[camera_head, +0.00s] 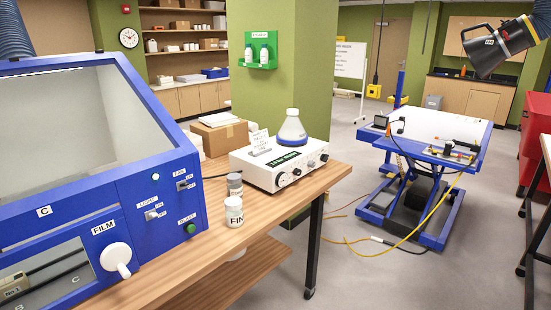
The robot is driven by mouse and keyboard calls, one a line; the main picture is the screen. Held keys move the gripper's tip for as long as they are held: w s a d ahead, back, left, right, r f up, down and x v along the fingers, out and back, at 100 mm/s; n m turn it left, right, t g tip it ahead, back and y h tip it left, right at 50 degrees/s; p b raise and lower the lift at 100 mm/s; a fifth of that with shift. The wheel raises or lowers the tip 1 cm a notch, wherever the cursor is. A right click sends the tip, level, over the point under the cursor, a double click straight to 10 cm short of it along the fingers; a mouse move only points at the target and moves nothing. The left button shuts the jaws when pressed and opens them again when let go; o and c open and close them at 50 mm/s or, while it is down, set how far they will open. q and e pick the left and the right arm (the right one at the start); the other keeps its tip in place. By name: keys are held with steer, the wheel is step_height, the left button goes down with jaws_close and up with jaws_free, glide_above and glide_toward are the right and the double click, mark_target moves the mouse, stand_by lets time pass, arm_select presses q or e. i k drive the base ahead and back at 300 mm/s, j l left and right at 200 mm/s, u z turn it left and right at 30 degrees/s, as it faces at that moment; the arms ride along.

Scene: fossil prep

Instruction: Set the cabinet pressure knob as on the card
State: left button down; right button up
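A blue cabinet (150,195) with a slanted window stands on the wooden bench at the left. Its front has LIGHT and FAN switches, a green BLAST button (191,228) and a white knob (116,257) beside a FILM label. To its right stands a white control unit (262,173) with a dark display and several small knobs (297,172) on its front. I cannot tell which is the pressure knob, nor read the settings. A small white card (265,145) stands on the unit; its writing is too small to read. Neither of my grippers is in view.
A blue lift table (430,150) stands at the right, with cables on the floor.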

mark_target(297, 171)
steer(key=i+l+u, duration=0.3)
steer(key=i+l, duration=1.45)
